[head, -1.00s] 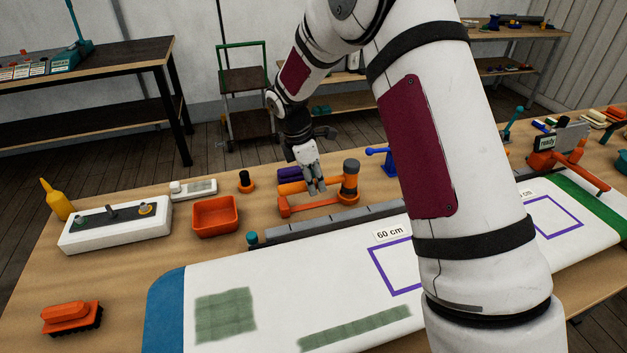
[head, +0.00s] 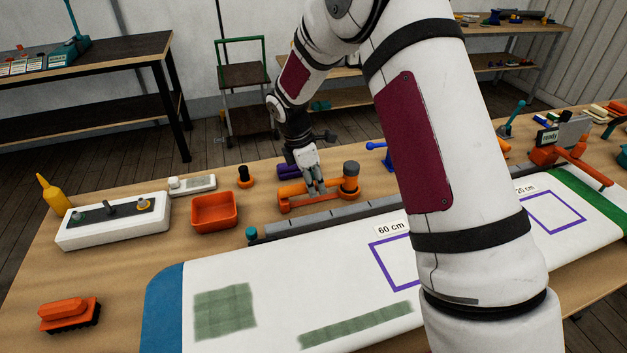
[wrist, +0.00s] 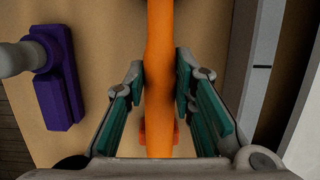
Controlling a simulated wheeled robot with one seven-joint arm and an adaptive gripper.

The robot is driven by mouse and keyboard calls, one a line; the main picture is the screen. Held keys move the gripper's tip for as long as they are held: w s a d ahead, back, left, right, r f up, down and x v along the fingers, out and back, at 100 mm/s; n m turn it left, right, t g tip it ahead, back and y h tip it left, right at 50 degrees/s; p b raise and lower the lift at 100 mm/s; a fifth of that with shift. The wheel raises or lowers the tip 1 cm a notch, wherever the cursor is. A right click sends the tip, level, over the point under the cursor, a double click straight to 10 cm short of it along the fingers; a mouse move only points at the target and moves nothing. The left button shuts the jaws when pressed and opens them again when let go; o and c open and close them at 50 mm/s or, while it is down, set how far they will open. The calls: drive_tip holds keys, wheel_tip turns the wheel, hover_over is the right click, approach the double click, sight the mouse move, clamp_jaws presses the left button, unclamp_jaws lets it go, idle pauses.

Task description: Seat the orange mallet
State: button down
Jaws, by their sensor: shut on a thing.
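The orange mallet (head: 350,185) is at the back edge of the white board, its grey-capped head upright at the right and its orange handle running left. My gripper (head: 316,190) points down over the handle and is shut on it. In the wrist view the handle (wrist: 160,70) runs up the picture between the green pads of my gripper (wrist: 160,85). A small orange piece (wrist: 174,132) shows below and behind the handle. In the head view orange parts overlap under the handle, and I cannot tell whether the mallet touches what lies beneath.
A purple block (wrist: 58,90) with a grey shaft lies left of my gripper in the wrist view. An orange bin (head: 214,212), a small black-and-orange knob (head: 244,176) and a white control box (head: 112,222) stand to the left. A grey rail (head: 320,220) runs just in front.

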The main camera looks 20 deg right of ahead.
drive_tip(key=shift+f, duration=0.1)
drive_tip(key=c, duration=1.3)
unclamp_jaws()
drive_tip(key=v, duration=1.2)
drive_tip(key=s+d+r+m+t, duration=0.25)
drive_tip(key=s+r+m, duration=0.65)
drive_tip(key=s+r, duration=0.6)
drive_tip(key=s+m+t+y, duration=0.1)
drive_tip(key=s+m, duration=0.2)
drive_tip(key=s, duration=0.3)
drive_tip(key=s+m, duration=0.3)
drive_tip(key=s, duration=0.3)
drive_tip(key=s+f+m+t+y, duration=0.1)
drive_tip(key=s+m, duration=0.2)
drive_tip(key=s, duration=0.3)
drive_tip(key=shift+s+d+t+y, duration=0.15)
drive_tip(key=shift+d+t+y, duration=0.1)
drive_tip(key=shift+t+y, duration=0.1)
